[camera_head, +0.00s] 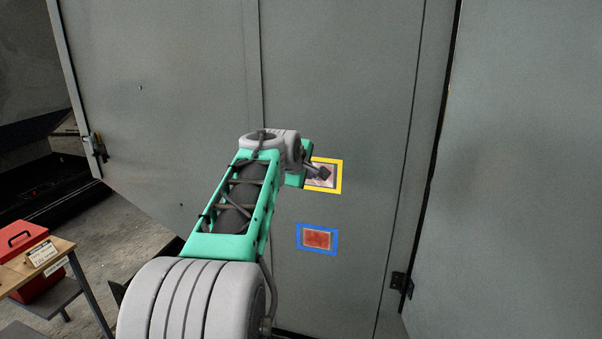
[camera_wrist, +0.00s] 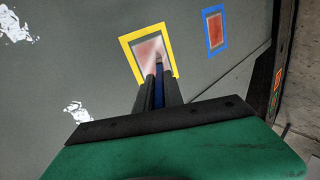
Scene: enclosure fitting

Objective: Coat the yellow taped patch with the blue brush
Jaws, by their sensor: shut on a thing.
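The yellow taped patch (camera_head: 338,177) is on the grey panel, just past my gripper. In the wrist view the yellow tape frame (camera_wrist: 127,50) surrounds a patch of mixed pale and reddish colour (camera_wrist: 149,50). My gripper (camera_head: 321,173) is at the patch; in the wrist view its two dark fingers (camera_wrist: 158,90) are shut on the blue brush (camera_wrist: 159,92). The blue handle shows between the fingers, and the brush's tip points into the framed area. I cannot tell whether the bristles touch the surface.
A blue taped patch (camera_head: 317,239) with a red middle sits lower on the same panel; it shows at upper right in the wrist view (camera_wrist: 215,31). A wooden-topped bench (camera_head: 62,246) with a red box (camera_head: 22,239) stands at lower left. A dark hinge (camera_head: 401,284) is at the panel's right edge.

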